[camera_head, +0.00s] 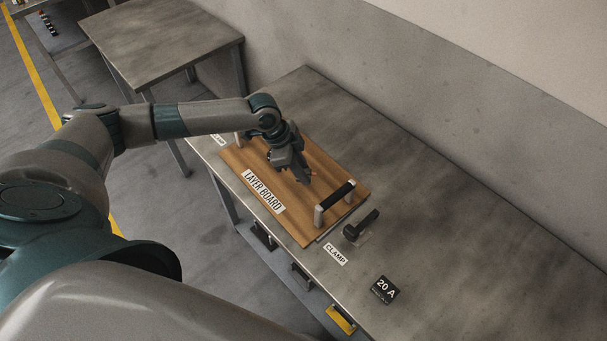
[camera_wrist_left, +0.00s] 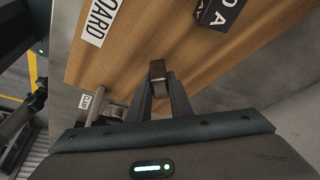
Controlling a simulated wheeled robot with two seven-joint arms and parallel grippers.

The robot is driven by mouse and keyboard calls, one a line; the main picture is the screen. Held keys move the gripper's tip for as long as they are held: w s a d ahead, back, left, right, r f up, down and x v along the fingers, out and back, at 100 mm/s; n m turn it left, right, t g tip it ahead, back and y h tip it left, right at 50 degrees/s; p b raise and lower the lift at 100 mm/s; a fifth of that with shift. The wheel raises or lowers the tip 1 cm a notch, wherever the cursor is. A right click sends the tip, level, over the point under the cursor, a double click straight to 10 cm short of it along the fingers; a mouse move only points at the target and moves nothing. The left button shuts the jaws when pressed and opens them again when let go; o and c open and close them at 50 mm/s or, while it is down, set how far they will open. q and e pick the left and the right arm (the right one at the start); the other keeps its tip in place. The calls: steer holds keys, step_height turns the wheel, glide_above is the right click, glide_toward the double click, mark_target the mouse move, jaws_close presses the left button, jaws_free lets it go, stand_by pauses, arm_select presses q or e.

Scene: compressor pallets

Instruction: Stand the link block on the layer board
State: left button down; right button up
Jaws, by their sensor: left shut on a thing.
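The layer board (camera_head: 240,164) is a brown wooden panel with a white label, lying on the grey table; it fills much of the left wrist view (camera_wrist_left: 150,35). My left gripper (camera_head: 302,174) is over the middle of the board, pointing down. It is shut on the link block (camera_wrist_left: 157,68), a small dark piece between the fingertips. In the head view the gripper hides most of this piece. I cannot tell whether it touches the board. My right gripper is not in view.
A black-gripped handle (camera_head: 336,203) stands at the board's right end. A black clamp (camera_head: 360,225) and a dark "20 A" block (camera_head: 384,290) are nearby on the table. A dark lettered block (camera_wrist_left: 219,12) shows in the wrist view. The table's right side is clear.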

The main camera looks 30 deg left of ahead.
arm_select(q)
steer(key=shift+f, duration=1.05)
steer(key=shift+f, duration=0.1)
steer(key=c, duration=1.6)
jaws_free()
